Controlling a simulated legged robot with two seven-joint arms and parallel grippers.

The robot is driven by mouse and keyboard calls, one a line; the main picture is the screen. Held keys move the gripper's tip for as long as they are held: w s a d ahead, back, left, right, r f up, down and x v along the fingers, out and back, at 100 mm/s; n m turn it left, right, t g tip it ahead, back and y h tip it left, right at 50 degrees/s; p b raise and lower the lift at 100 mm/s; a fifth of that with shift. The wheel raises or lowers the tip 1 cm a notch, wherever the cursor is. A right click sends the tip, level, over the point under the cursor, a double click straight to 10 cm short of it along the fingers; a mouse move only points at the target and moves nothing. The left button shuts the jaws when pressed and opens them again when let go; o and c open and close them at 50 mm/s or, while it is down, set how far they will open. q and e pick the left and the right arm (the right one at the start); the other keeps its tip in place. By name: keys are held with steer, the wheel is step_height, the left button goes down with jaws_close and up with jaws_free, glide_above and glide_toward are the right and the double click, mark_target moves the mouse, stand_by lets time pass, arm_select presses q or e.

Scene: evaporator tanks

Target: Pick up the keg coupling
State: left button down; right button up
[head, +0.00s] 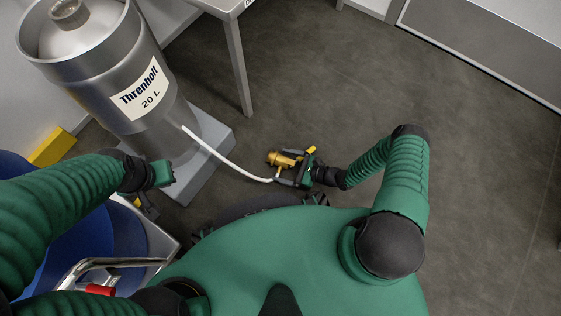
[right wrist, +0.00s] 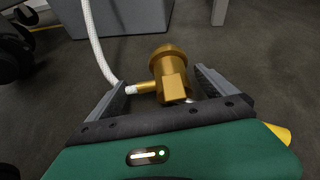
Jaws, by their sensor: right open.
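The keg coupling (head: 281,159) is a brass fitting with a white hose (head: 226,159) running from it to the steel keg. In the right wrist view the coupling (right wrist: 170,75) shows between the fingers, with its side stem pointing left to the hose end. My right gripper (head: 286,167) is open, with its fingers on either side of the coupling; I cannot tell whether either finger touches it. My left gripper (head: 160,174) is at the left, near the grey plinth and away from the coupling; its jaw state is unclear.
A steel keg (head: 128,85) labelled "Threnholt 20 L" stands on a grey plinth (head: 217,136). A table leg (head: 238,68) rises behind it. A blue drum (head: 70,228) and a metal cart with a bent handle (head: 105,264) are at the lower left. Floor to the right is clear.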

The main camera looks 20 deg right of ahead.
steer(key=shift+w+d+r, duration=0.1)
steer(key=shift+r, duration=0.05)
steer(key=c, duration=2)
steer(key=shift+r, duration=0.1)
